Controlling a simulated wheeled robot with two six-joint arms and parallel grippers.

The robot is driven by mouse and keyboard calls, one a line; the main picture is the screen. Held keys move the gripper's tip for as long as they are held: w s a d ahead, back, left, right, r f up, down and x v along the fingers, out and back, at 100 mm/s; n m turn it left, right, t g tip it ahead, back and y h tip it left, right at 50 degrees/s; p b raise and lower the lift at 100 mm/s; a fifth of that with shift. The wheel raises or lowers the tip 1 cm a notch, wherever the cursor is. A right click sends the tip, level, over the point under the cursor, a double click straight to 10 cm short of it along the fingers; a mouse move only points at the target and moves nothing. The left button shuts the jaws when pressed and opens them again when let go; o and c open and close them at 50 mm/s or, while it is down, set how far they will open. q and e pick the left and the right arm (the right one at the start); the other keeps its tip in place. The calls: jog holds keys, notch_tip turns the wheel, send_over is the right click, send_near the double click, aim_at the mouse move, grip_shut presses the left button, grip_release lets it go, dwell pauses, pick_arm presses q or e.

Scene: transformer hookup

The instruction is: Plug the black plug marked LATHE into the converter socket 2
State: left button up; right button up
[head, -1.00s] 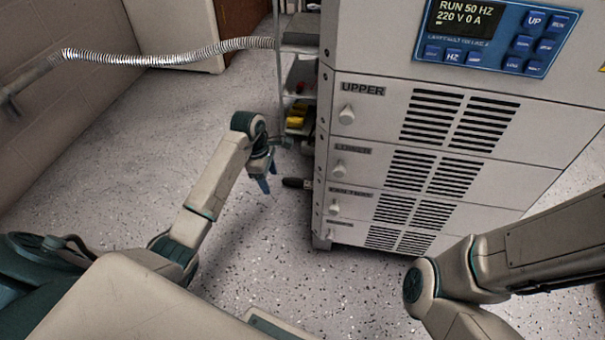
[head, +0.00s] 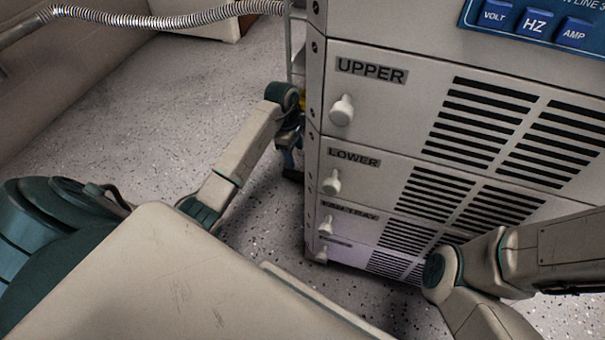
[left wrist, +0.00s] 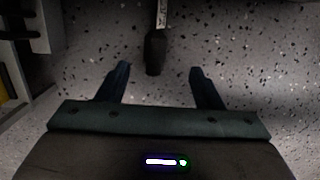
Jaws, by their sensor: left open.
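In the left wrist view a black plug (left wrist: 155,52) with a pale marked strip above it shows ahead of my left gripper (left wrist: 158,78). Its end lies between the lines of the two open fingers, and the fingers do not touch it. The marking is too small to read. In the head view my left gripper (head: 289,158) is beside the left edge of the grey cabinet, partly hidden by its own wrist. A dark piece (head: 292,175) shows just below it; I cannot tell if it is the plug. Converter socket 2 is not in view. My right gripper is out of view.
The grey cabinet (head: 375,120) with drawers marked UPPER and LOWER, white knobs and vents fills the right side. A blue button panel (head: 535,25) is at its top. A ribbed metal hose (head: 160,18) runs across the back left. The speckled floor (head: 130,110) at left is clear.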

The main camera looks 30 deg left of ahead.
aim_at(302, 174)
pick_arm(q)
jog(key=shift+w+f+b, duration=0.25)
jog(key=shift+f+b, duration=0.2)
jog(key=shift+f, duration=0.4)
jog(key=f+b, duration=0.2)
jog(key=f, duration=0.1)
jog(key=d+f+b, duration=0.1)
jog(key=shift+w+f, duration=0.1)
jog(key=shift+f, duration=0.3)
jog(key=f+b, duration=0.5)
jog(key=shift+w+d, duration=0.2)
jog(key=shift+d, duration=0.2)
jog(key=shift+r, duration=0.1)
jog(key=c, duration=1.1)
jog(key=shift+r, duration=0.15)
jog(key=shift+c, duration=0.2)
